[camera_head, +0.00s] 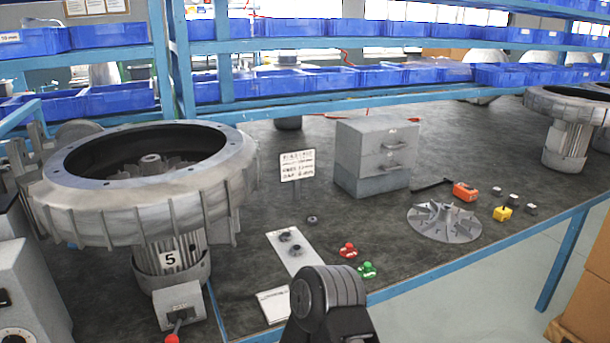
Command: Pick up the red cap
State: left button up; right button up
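The red cap (348,250) lies on the dark bench top near its front edge, right of a white plate (294,252). A green cap (367,270) lies just in front of it, a little to the right. The red cap is unobstructed and nothing holds it. Neither my left nor my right gripper shows. A grey and black rounded part stands at the bottom middle in front of the bench; no gripper fingers can be seen on it.
A large blower (150,190) stands at the left, beside a box with a red-knobbed lever (180,303). A grey drawer cabinet (375,157) and a small sign (297,168) stand behind. A finned impeller (444,222) and an orange tool (465,191) lie right.

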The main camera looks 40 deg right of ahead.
aim_at(348, 252)
jog(key=z, duration=1.5)
jog(key=i+l+z, duration=0.7)
jog(key=i, duration=0.3)
